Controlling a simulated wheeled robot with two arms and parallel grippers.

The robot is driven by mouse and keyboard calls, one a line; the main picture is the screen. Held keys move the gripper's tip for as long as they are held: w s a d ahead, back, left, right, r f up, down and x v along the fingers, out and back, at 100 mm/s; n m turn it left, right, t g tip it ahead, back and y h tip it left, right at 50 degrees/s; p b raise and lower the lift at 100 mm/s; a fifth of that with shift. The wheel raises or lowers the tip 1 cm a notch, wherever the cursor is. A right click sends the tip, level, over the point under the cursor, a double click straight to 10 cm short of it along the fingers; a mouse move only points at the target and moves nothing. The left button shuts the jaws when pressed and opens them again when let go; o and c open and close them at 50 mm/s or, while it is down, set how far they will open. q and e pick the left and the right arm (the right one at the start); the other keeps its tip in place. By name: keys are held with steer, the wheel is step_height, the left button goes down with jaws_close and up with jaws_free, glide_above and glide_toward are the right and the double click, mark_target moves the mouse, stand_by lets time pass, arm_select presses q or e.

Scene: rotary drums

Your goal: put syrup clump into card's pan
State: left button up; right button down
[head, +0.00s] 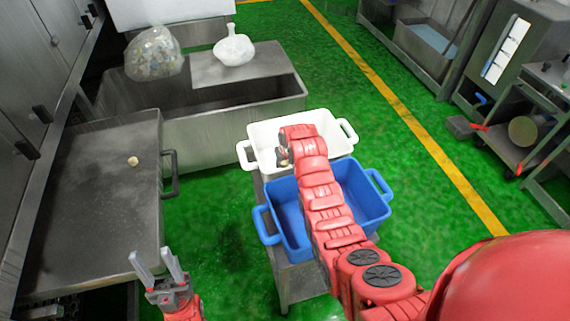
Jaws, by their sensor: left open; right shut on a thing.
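A small tan clump (133,161) lies on the grey metal table (75,225) at the left. A white pan (252,128) and a blue pan (283,239) stand side by side on a stand. My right arm reaches over the blue pan, and my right gripper (283,157) is over the white pan, shut on a small tan piece (287,163) that it partly hides. I cannot tell whether this piece touches the pan floor. My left gripper (155,256) is open and empty near the table's front right corner. I cannot make out a card.
A metal trough (225,134) stands behind, with a bag of bits (154,54) and a white bag (233,48) on top. A black handle (171,174) sticks out from the table's right side. Green floor (215,225) is free between table and stand.

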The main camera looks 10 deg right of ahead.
step_height(320, 180, down, 2)
steer(key=shift+f, duration=0.1)
steer(key=shift+f, duration=0.15)
steer(key=shift+c, duration=2.2)
jaws_free()
steer(key=shift+r, duration=0.3)
steer(key=b+v, duration=0.1)
steer(key=v, duration=1)
steer(key=shift+s+r+b, duration=0.15)
steer(key=shift+r+b, duration=0.2)
steer(key=shift+r, duration=0.05)
